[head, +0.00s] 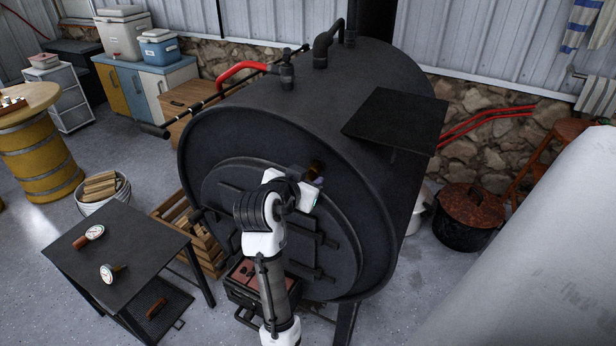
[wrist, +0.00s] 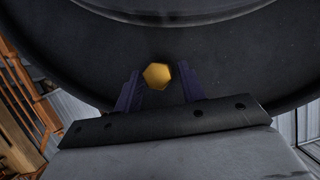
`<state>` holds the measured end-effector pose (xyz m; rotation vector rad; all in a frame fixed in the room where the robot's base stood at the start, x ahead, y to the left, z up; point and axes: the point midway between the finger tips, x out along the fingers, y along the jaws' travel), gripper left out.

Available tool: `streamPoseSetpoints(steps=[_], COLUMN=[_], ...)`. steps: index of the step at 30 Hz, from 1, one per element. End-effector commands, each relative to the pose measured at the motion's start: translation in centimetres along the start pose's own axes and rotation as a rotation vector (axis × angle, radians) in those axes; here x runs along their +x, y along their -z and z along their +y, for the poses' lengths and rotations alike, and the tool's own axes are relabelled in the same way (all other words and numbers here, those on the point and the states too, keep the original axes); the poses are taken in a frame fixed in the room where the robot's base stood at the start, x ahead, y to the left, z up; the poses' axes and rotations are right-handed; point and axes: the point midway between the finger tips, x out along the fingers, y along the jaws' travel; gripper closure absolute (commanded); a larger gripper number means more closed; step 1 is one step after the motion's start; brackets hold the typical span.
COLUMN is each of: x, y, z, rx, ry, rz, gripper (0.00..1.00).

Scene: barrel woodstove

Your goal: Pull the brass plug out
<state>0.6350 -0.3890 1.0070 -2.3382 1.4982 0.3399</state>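The brass plug (wrist: 157,76) shows in the wrist view as a gold hexagonal head against the dark front of the barrel stove (head: 270,125). My gripper (wrist: 159,80) is open, with one dark finger on each side of the plug and a visible gap on both sides. How deep the fingertips reach along the plug cannot be told. In the head view my gripper (head: 317,184) is at the upper part of the stove's front, and my wrist and arm hide much of the stove door (head: 335,235). The plug is not clearly seen there.
A black side table (head: 125,245) at the left carries two dial gauges (head: 95,232). A black flat plate (head: 397,118) juts out at the stove's upper right. A wooden crate (head: 180,220) and a bucket of firewood (head: 103,190) stand left of the stove.

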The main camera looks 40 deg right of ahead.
Motion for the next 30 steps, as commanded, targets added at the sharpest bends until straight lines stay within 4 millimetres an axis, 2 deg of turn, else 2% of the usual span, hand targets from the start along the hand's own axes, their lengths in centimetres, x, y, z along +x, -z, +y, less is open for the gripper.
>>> streamPoseSetpoints(steps=[1, 9, 30], x=[-0.01, -0.01, -0.72], y=[-0.01, -0.02, -0.37], z=[0.0, 0.01, -0.03], rx=[0.0, 0.0, 0.0], ry=[0.0, 0.0, 0.001], rz=[0.0, 0.0, 0.0], gripper=[0.67, 1.0, 1.0])
